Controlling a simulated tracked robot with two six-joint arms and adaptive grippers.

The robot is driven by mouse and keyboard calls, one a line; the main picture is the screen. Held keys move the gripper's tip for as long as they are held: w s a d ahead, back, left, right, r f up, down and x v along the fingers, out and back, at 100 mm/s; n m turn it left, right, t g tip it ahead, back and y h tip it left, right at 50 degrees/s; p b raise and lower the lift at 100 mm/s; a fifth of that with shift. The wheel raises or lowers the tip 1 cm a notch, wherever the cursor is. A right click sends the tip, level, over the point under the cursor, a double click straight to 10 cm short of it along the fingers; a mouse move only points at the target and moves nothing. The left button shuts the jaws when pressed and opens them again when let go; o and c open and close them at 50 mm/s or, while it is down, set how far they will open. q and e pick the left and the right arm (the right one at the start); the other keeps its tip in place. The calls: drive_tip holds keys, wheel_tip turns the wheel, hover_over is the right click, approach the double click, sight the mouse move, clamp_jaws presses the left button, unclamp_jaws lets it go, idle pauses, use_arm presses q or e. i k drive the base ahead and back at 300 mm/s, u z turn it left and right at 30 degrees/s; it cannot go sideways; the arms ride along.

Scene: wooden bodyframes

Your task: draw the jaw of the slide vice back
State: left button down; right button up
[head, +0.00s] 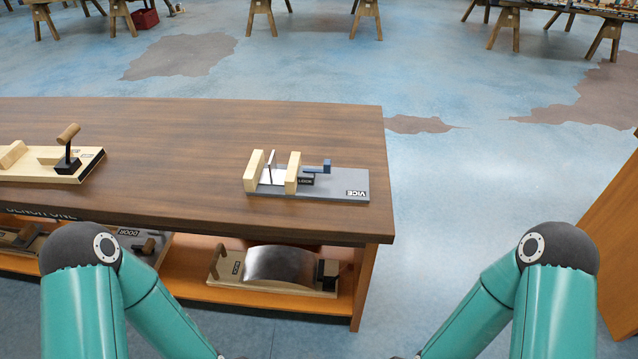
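The slide vice (330,191) lies on the right part of the wooden bench top, on a grey base marked VICE. A pale wooden block (254,171) stands at its left end. A second pale wooden jaw (292,173) stands to the right of it, with a gap between them. A thin upright plate (271,167) stands in the gap; I cannot tell whether either jaw touches it.
The bench top (200,150) is clear between the vice and another wooden fixture (55,163) with an upright handle at the left. A lower shelf (190,285) holds more fixtures, one with a curved metal sheet (280,265). Open floor lies right of the bench.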

sight(294, 175)
drive_tip(key=u, duration=0.2)
drive_tip(key=i, duration=0.7)
drive_tip(key=z, duration=0.05)
drive_tip(key=k, duration=0.95)
drive_tip(key=u, duration=0.65)
drive_tip(key=i, duration=0.8)
drive_tip(key=u, duration=0.05)
